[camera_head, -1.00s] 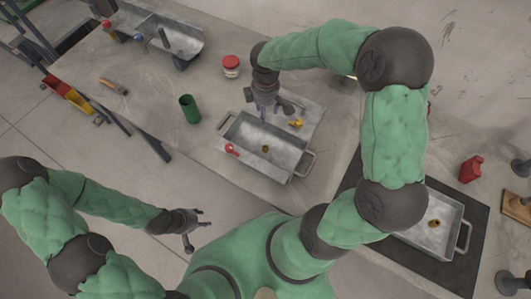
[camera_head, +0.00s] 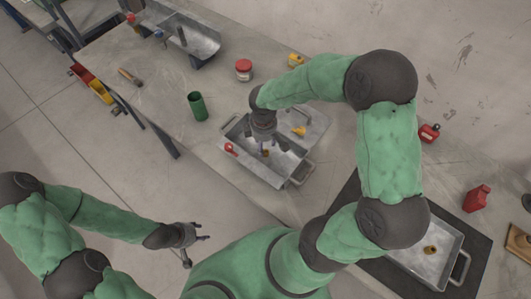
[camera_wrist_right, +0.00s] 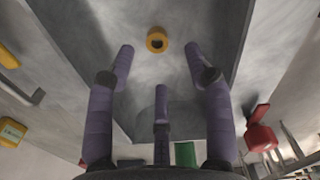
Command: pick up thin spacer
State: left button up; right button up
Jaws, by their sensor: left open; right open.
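A small brass-coloured ring, which looks like the spacer, lies on the floor of a grey metal tray (camera_head: 247,159). In the right wrist view the ring (camera_wrist_right: 157,40) is just beyond the fingertips, between their lines, with no finger touching it. My right gripper (camera_head: 265,147) points down into this tray, open and empty; its purple fingers (camera_wrist_right: 160,62) are spread. In the head view the gripper mostly hides the ring. A similar ring (camera_head: 430,250) lies in a second tray (camera_head: 403,263) at the right. My left gripper (camera_head: 195,243) is open and empty, away from the table.
A red-handled item (camera_head: 231,150) is at the near tray's left wall, a yellow one (camera_head: 299,131) at its far side. A green cup (camera_head: 198,106), red-lidded jar (camera_head: 243,70) and brush (camera_head: 130,77) stand or lie on the table (camera_head: 165,65). Red containers (camera_head: 476,198) are at the right.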

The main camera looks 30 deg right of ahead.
aim_at(265, 152)
jog(key=f, duration=0.2)
jog(key=f+b, duration=0.1)
jog(key=f, duration=0.1)
jog(key=shift+s+d+f, duration=0.2)
jog(key=shift+f, duration=0.1)
grip_shut()
jog(key=shift+r, duration=0.15)
